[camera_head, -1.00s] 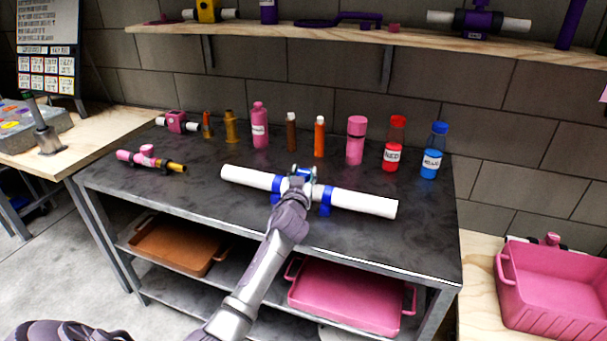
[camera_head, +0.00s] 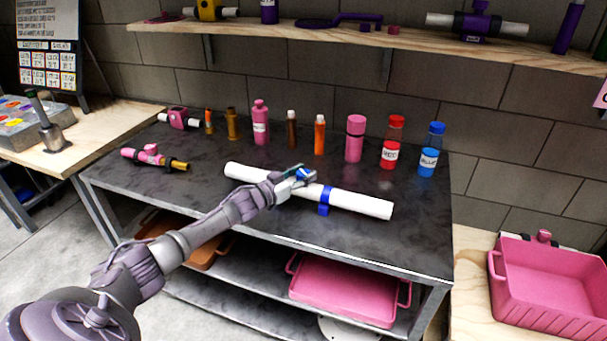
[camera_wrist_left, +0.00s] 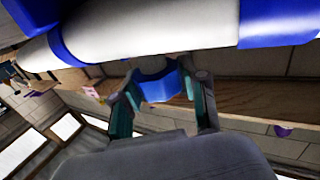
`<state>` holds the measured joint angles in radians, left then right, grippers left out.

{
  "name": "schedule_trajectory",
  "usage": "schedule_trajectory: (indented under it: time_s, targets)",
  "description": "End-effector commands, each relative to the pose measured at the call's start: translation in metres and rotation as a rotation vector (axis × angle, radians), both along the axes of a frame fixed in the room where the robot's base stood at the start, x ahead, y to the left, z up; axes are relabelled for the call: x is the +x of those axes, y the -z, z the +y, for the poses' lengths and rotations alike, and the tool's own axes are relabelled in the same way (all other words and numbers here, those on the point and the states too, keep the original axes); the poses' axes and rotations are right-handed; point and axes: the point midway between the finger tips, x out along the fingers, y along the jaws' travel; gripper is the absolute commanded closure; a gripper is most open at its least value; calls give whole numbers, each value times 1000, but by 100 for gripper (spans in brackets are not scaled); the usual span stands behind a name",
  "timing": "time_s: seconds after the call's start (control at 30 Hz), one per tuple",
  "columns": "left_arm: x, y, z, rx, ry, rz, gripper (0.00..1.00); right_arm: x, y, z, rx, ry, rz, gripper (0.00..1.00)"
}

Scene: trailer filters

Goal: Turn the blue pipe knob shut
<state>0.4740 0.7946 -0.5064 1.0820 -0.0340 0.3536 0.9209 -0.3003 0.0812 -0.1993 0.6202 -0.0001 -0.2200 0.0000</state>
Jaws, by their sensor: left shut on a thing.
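The white pipe (camera_head: 360,203) with blue bands lies across the middle of the dark metal table. Its blue knob (camera_head: 308,174) sits on top near the pipe's middle. My left gripper (camera_head: 299,177) reaches in from the lower left and is shut on the knob. In the left wrist view, the blue knob (camera_wrist_left: 157,86) sits between the two teal fingers of my left gripper (camera_wrist_left: 162,92), close to the white pipe (camera_wrist_left: 150,28). The hand partly hides the knob in the head view, and its exact turn is unclear. My right gripper is out of view.
Behind the pipe stand several bottles, including a red one (camera_head: 391,142) and a blue one (camera_head: 430,150). A pink valve piece (camera_head: 150,155) lies at the left. A pink crate (camera_head: 545,280) stands at the right. The table's front right is clear.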

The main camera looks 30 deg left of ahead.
Motion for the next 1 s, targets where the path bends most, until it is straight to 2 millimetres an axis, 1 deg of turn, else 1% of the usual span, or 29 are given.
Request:
schedule_trajectory:
  time_s: [0.03, 0.2, 0.4, 0.5, 0.7, 1.0]
  targets:
    - [1, 3, 3, 8, 41, -4, 92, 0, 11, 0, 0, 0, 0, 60]
    - [2, 4, 1, 4, 173, -5, 92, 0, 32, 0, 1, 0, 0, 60]
    - [2, 3, 0, 0, 289, -5, 92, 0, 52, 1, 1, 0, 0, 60]
    - [1, 3, -1, 0, 328, -4, 92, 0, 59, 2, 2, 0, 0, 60]
    - [1, 1, -2, -2, 375, -4, 92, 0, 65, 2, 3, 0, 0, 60]
    - [1, -1, -2, -3, 386, -3, 92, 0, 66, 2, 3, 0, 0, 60]
